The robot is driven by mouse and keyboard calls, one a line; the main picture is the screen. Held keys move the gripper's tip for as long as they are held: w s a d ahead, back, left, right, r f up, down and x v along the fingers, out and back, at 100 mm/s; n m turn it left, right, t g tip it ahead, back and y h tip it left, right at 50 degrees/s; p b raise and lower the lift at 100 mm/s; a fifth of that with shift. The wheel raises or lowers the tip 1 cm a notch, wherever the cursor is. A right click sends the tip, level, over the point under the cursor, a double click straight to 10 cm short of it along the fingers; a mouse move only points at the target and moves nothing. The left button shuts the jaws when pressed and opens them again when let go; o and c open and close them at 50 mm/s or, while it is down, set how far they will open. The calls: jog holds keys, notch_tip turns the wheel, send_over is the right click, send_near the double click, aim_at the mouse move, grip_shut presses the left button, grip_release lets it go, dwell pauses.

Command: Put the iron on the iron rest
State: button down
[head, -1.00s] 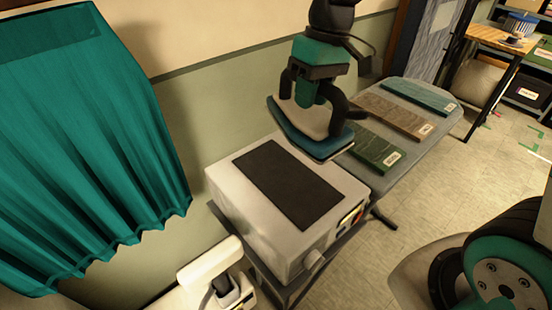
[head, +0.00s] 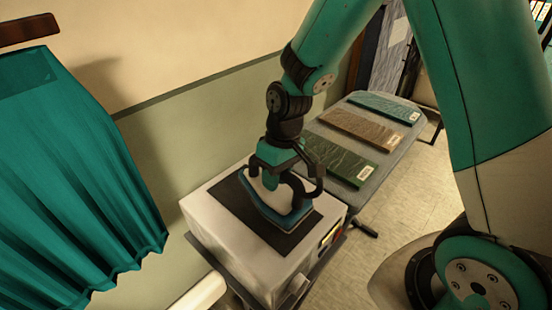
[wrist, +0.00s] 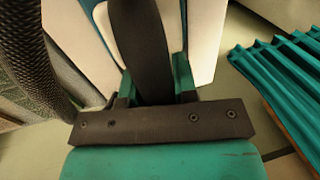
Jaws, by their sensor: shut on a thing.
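The iron (head: 272,204), with a white body and a blue-teal base, is over the dark pad of the iron rest (head: 232,195). The rest is the dark rectangle on top of a pale box-shaped station. My gripper (head: 285,182) is shut on the iron from above. The iron's base looks level and at or very near the pad; I cannot tell whether it touches.
An ironing board (head: 350,195) stands behind the station, bearing green (head: 340,160), brown (head: 362,132) and teal (head: 385,107) folded cloths. Open floor (head: 400,240) lies to the right.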

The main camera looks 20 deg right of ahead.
aim_at(275, 197)
jog(key=shift+f, duration=2)
jog(key=shift+f, duration=0.1)
jog(key=c, duration=0.9)
grip_release()
notch_tip(275, 197, up, 12)
jog(key=d+b, duration=0.2)
jog(key=s+a+r+n+y, duration=0.1)
jog(key=s+a+r, duration=0.2)
jog(key=s, duration=0.6)
jog(key=s+a+r+n+y, duration=0.1)
jog(key=s+a+r, duration=0.3)
jog(key=s, duration=0.4)
jog(key=shift+s+r+t, duration=0.35)
jog(key=shift+r+t, duration=0.05)
jog(key=shift+r, duration=0.4)
